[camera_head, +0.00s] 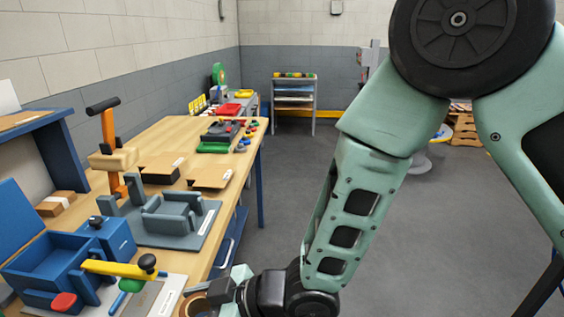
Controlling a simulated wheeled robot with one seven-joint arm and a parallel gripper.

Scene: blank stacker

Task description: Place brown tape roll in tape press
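The brown tape roll (191,304) shows as a brown ring at the bottom edge of the head view, partly cut off. My gripper (206,297) is at the roll, with its dark fingers against the ring, and appears shut on it. The lower part of the grip is out of frame. It is by the table's right edge, right of a blue box-like fixture with a yellow lever (118,268). A grey fixture on a flat plate (172,219) stands farther back. I cannot tell for certain which fixture is the tape press.
An orange post with a black handle (108,128) rises at the left of the wooden table (184,135). Dark and tan blocks (212,177) lie behind the grey fixture. A small shelf (294,96) stands at the back. The floor right of the table is open.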

